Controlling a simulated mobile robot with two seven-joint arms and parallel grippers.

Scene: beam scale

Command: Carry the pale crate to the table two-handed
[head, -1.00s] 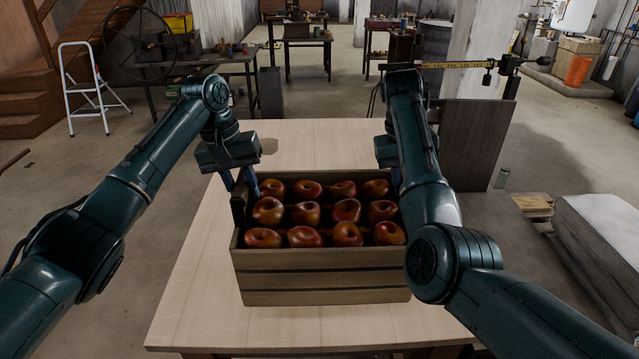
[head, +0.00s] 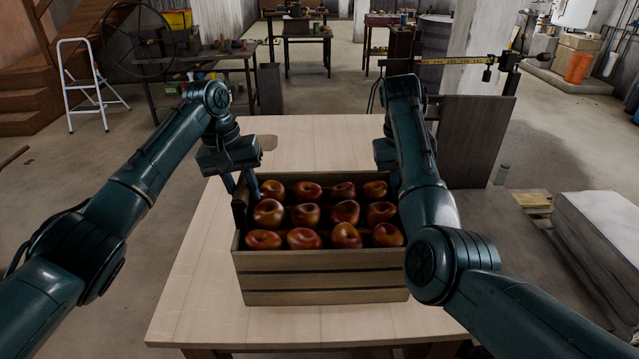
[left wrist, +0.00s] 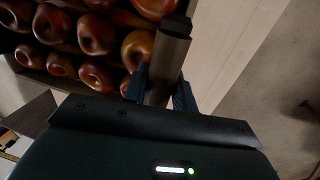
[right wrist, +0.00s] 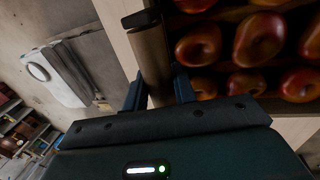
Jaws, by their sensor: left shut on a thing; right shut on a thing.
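The pale wooden crate (head: 325,282), filled with several red apples, is over the near half of the pale table (head: 200,290). It looks level; I cannot tell whether its base touches the tabletop. My left gripper (head: 240,184) is shut on the crate's left side. In the left wrist view its fingers (left wrist: 158,92) straddle a bar-like part of the crate (left wrist: 168,55). My right gripper is shut on the right side; in the right wrist view its fingers (right wrist: 160,92) straddle a similar part (right wrist: 150,50). In the head view my right forearm hides those fingertips.
Bare tabletop shows behind, left and in front of the crate. A beam scale (head: 465,61) with a dark panel (head: 475,140) stands beyond the table's right side. A pale stacked slab (head: 610,225) is at the right. A stepladder (head: 85,85) and workbenches are farther back.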

